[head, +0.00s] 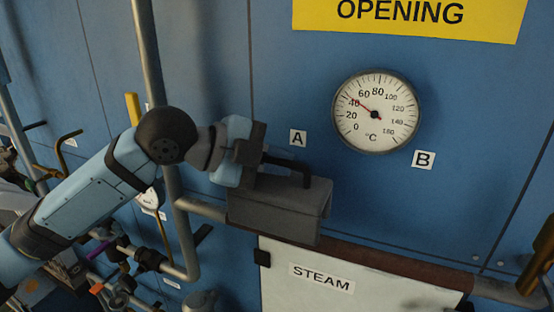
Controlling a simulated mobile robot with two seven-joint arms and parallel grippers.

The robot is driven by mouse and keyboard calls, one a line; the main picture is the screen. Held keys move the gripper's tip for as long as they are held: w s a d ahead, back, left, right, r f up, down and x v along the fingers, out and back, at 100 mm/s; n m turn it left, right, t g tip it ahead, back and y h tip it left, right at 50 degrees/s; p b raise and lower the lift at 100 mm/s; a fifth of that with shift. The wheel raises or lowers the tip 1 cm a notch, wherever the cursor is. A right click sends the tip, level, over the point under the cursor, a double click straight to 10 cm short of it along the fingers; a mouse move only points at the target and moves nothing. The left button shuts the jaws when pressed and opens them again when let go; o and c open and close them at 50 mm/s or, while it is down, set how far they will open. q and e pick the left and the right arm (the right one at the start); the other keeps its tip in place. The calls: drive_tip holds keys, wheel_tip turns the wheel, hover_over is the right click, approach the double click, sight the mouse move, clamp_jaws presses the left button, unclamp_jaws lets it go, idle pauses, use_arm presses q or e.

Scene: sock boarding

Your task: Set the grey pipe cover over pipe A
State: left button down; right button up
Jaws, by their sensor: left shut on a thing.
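My left gripper (258,160) comes in from the left and is shut on the dark handle (290,168) of the grey pipe cover (280,208). The cover is a boxy grey shell, held roughly level below the white label A (298,138). It lies in line with the horizontal pipe (203,208), which shows to its left as grey metal and to its right as a brown stretch (400,266). The cover hides the pipe behind it. I cannot tell whether the cover rests on the pipe or is just in front of it. My right gripper is out of view.
A dial gauge (376,111) and label B (424,160) are on the blue wall to the right. A white STEAM panel (330,287) is below the pipe. A vertical pipe (150,60) and smaller valves crowd the left. A brass-coloured part (538,258) is at the right edge.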

sight(275, 200)
use_arm(q)
drive_tip(key=shift+p, duration=0.3)
idle(0.5)
drive_tip(key=shift+f+b, duration=1.7)
drive_tip(key=shift+f, duration=1.9)
drive_tip(key=c, duration=1.1)
unclamp_jaws()
drive_tip(key=shift+a, duration=0.15)
drive_tip(key=b+v, duration=0.2)
drive_tip(key=v, duration=1.1)
drive_tip(key=shift+s+a+r, duration=0.2)
drive_tip(key=shift+a+r, duration=0.05)
drive_tip(key=shift+r, duration=0.05)
